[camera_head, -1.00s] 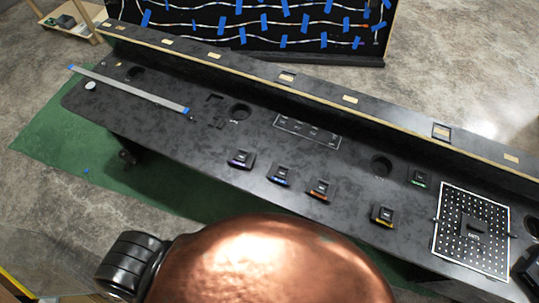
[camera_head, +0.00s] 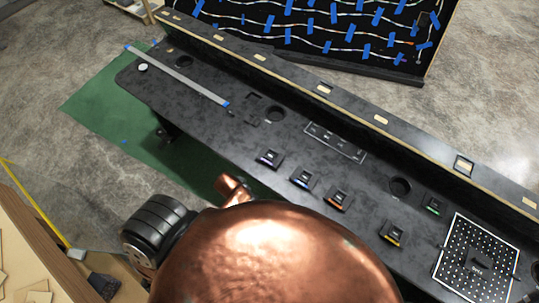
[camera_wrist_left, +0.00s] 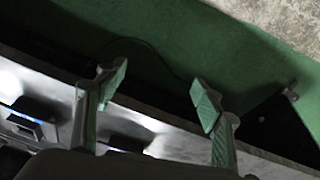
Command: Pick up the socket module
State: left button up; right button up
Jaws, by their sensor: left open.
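Several small black modules sit in a row on the black console. They have a purple stripe (camera_head: 269,158), a blue stripe (camera_head: 303,178), an orange stripe (camera_head: 337,197), a yellow stripe (camera_head: 393,232) and a green stripe (camera_head: 433,205). I cannot tell which is the socket module. In the left wrist view my left gripper (camera_wrist_left: 158,95) is open and empty, its green-padded fingers over the console's front edge. A module (camera_wrist_left: 30,124) lies left of the fingers, apart from them. The head view does not show either gripper.
The console (camera_head: 225,130) has round holes and a marked rectangle (camera_head: 335,142). A perforated panel (camera_head: 478,262) lies at its right end, and a silver strip (camera_head: 178,76) at its left. A raised ledge (camera_head: 320,92) runs along the back. Green mat (camera_head: 105,95) lies below.

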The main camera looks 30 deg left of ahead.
pick_arm(q)
notch_tip(320, 180, up, 9)
jog(key=w+d+p, duration=0.1)
jog(key=w+d, duration=0.1)
jog(key=n+g, duration=0.3)
jog(key=n, duration=1.3)
send_over(270, 156)
jog(key=shift+r+p, duration=0.1)
jog(key=shift+p, duration=0.25)
jog(key=shift+w+a+f+n, duration=0.1)
jog(key=shift+f+n, duration=0.2)
jog(key=shift+n, duration=0.1)
notch_tip(270, 156, down, 7)
jog(key=shift+c, duration=0.7)
